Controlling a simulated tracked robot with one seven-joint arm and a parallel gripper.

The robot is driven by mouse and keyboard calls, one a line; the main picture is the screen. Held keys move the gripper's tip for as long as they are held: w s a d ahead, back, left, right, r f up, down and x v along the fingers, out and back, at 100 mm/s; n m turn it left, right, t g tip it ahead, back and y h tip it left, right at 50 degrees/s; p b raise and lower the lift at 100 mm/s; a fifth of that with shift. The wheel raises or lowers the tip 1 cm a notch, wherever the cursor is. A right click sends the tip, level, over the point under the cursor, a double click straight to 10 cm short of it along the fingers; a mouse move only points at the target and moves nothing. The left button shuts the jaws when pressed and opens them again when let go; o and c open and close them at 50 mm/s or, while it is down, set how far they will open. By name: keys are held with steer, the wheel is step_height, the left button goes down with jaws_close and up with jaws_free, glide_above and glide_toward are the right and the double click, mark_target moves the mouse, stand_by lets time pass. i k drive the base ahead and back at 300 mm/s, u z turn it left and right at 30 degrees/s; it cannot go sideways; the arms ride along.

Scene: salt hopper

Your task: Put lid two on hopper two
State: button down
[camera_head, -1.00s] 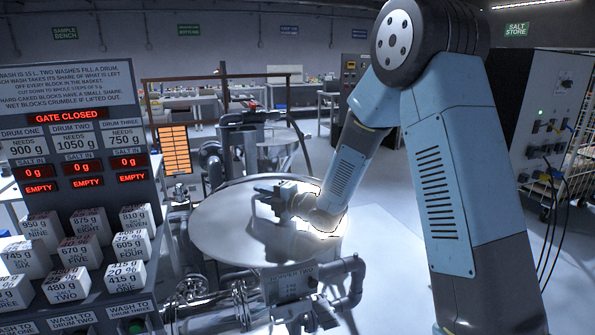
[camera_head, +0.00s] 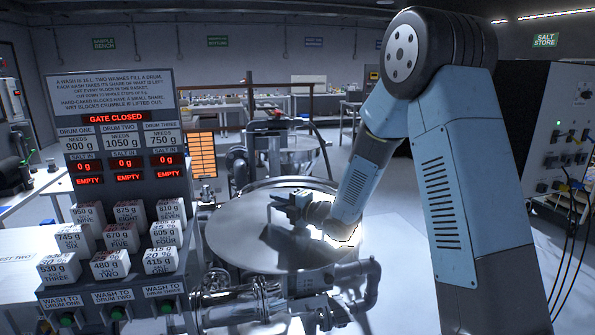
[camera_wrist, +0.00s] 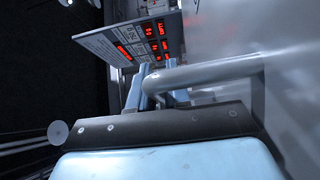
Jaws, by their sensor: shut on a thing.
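A large round metal lid (camera_head: 235,235) lies about level over a metal hopper with pipes and a boxy front fitting (camera_head: 320,283). My gripper (camera_head: 283,204) is low over the middle of the lid, shut on its handle. In the wrist view a grey bent handle (camera_wrist: 215,72) runs across just past my gripper's dark body. I cannot tell whether the lid rests on the hopper rim or is slightly above it. The lid hides the hopper's mouth. No number on the lid is legible.
A panel (camera_head: 120,95) with red displays, reading gate closed and empty, stands left, close to the lid's edge. Several white numbered blocks (camera_head: 110,265) sit on its rack. Another hopper (camera_head: 300,150) stands behind. A grey cabinet with cables (camera_head: 550,150) is at right.

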mark_target(307, 302)
steer(key=u, duration=0.2)
steer(key=i, duration=0.9)
steer(key=z, duration=0.2)
